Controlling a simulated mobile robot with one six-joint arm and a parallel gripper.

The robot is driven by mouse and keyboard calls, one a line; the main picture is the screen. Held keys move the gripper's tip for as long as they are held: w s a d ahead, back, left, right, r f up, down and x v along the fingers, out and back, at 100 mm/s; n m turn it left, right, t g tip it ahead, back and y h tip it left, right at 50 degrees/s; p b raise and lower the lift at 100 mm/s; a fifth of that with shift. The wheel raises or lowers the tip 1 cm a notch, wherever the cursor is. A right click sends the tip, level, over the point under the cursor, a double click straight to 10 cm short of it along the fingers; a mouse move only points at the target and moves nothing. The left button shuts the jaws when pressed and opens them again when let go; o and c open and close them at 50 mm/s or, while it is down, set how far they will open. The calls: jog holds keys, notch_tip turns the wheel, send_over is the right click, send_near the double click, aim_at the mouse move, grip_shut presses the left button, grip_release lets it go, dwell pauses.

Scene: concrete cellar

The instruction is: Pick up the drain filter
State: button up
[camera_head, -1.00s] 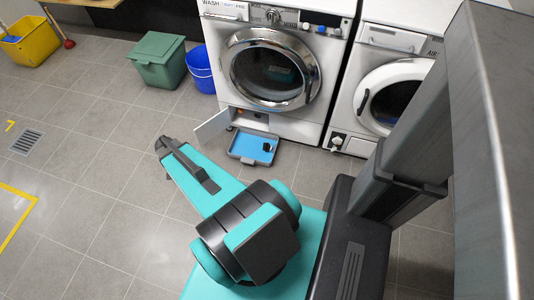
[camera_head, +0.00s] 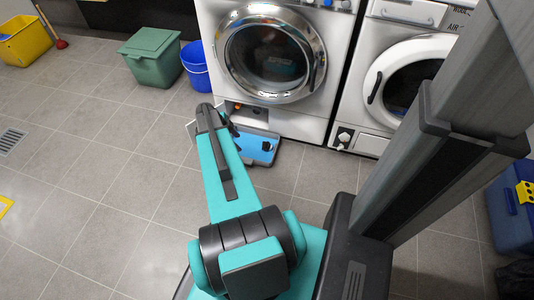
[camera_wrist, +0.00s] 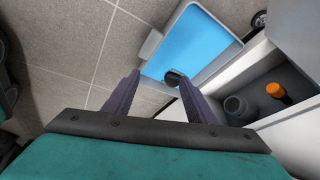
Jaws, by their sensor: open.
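A small dark round object (camera_wrist: 175,77), which looks like the drain filter, lies in the blue-bottomed grey tray (camera_wrist: 200,42) on the floor. It also shows in the head view as a dark spot (camera_head: 267,146) in the tray (camera_head: 262,158). My gripper (camera_wrist: 159,79) is open and empty in the wrist view. In that picture, the dark object lies between its fingertips, close to the right one. I cannot tell the height between them. In the head view my gripper (camera_head: 233,128) is partly hidden behind my arm, at the tray's left end.
The washing machine (camera_head: 268,50) stands behind the tray. Its open lower compartment holds an orange cap (camera_wrist: 277,91) and a dark grey cylinder (camera_wrist: 237,106), close to my right finger. A blue bucket (camera_head: 196,66) and green bin (camera_head: 152,58) stand left.

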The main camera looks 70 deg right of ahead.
jog(key=s+d+f+m+b, duration=0.2)
jog(key=s+d+m+b, duration=0.2)
jog(key=d, duration=0.4)
jog(key=shift+s+f+h, duration=0.15)
jog(key=shift+s+h, duration=0.15)
jog(key=shift+s, duration=0.25)
jog(key=shift+d, duration=0.1)
jog(key=b, duration=0.3)
send_near(267, 146)
notch_tip(267, 146, down, 3)
jog(key=d, duration=0.1)
jog(key=shift+s+d+f, duration=0.2)
jog(key=shift+s, duration=0.05)
jog(key=shift+b+x, duration=1.55)
jog(key=shift+x, duration=1.05)
jog(key=shift+s+r, duration=0.1)
jog(key=shift+s, duration=0.1)
jog(key=shift+c, duration=0.4)
jog(key=c, duration=0.8)
